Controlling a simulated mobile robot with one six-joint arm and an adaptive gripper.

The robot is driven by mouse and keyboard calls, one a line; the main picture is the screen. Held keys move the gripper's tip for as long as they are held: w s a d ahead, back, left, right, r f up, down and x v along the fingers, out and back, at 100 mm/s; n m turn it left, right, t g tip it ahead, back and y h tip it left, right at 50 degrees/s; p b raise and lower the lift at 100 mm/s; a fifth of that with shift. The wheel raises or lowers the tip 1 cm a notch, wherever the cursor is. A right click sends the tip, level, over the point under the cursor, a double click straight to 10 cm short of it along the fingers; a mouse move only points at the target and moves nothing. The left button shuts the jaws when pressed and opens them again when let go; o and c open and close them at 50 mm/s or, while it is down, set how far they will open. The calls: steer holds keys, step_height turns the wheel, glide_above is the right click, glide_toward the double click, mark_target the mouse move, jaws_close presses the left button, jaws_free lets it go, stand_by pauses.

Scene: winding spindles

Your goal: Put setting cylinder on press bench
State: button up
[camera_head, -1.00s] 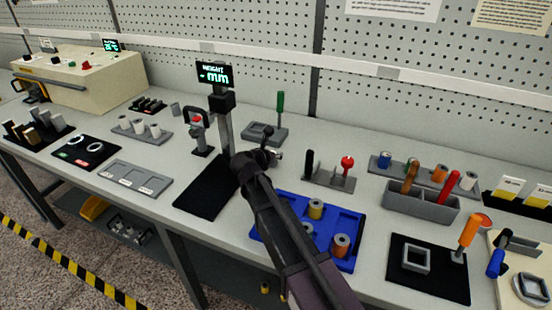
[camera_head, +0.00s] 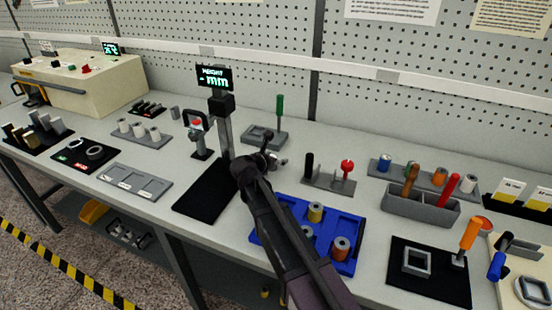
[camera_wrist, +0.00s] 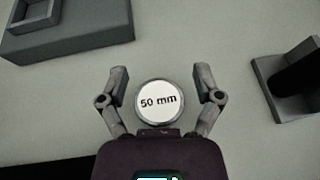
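The setting cylinder (camera_wrist: 160,102) shows end-on in the wrist view as a round white face marked "50 mm" with a grey rim. My gripper (camera_wrist: 160,72) is open, with one finger on each side of the cylinder and visible gaps between. In the head view my gripper (camera_head: 268,156) is low over the bench behind the black mat, and it largely hides the cylinder. No part is clearly labelled as the press bench; a small lever device with a red top (camera_head: 199,138) stands left of the height gauge post.
A grey block with a green-handled tool (camera_head: 264,136) stands behind my gripper. The height gauge (camera_head: 222,125) and black mat (camera_head: 205,190) are left. A blue spool tray (camera_head: 350,224) lies in front.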

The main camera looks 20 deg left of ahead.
steer(key=shift+r, duration=0.1)
steer(key=shift+r, duration=0.15)
steer(key=p+v, duration=0.5)
steer(key=v, duration=0.7)
